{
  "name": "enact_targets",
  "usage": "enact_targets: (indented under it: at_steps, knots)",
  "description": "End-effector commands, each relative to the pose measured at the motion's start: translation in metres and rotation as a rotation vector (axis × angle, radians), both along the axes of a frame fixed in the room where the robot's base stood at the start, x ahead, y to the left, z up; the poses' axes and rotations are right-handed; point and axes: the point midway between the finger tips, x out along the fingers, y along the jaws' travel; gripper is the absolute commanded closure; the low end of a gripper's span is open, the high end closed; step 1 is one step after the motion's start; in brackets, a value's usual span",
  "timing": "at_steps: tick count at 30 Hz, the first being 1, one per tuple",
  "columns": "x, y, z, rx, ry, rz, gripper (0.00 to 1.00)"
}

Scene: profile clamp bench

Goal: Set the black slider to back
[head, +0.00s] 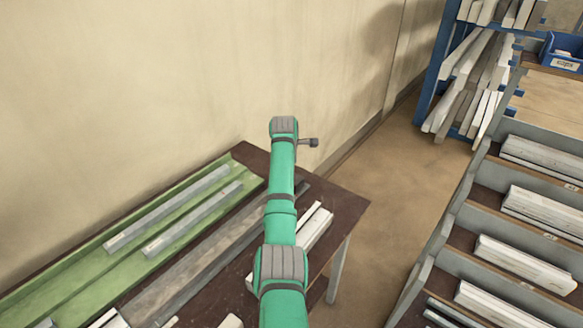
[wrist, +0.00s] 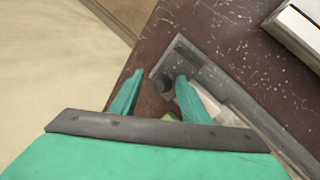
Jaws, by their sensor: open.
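In the wrist view my gripper (wrist: 160,76) is open, with its two green fingers apart over the dark bench top. A small dark knob, which looks like the black slider (wrist: 165,84), shows between the fingertips, closer to the right finger. It sits at the end of a grey metal rail (wrist: 232,88). I cannot tell whether either finger touches it. The right finger and the gripper body hide part of the rail. In the head view my arm covers the slider and the gripper, and only part of the grey rail (head: 205,255) shows.
The brown bench (head: 345,205) carries a green tray (head: 75,270) with metal profiles, and pale profiles (head: 316,228) right of my arm. A wall stands behind. A slotted rack (head: 455,215) and blue shelving (head: 440,75) stand at right. Floor (head: 385,170) between is clear.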

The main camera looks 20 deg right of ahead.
Motion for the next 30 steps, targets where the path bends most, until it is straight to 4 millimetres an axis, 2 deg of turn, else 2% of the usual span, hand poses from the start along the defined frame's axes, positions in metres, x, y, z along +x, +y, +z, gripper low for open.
enact_targets:
  at_steps: [5,19,24,30]
  knots:
    - [-0.004,0.003,0.01,-0.001,-0.001,0.001,0.58]
    - [-0.035,0.018,0.082,-0.001,-0.003,0.0,0.58]
    - [-0.041,0.021,0.094,0.0,-0.001,-0.001,0.58]
    - [-0.042,0.022,0.097,0.0,-0.001,0.0,0.58]
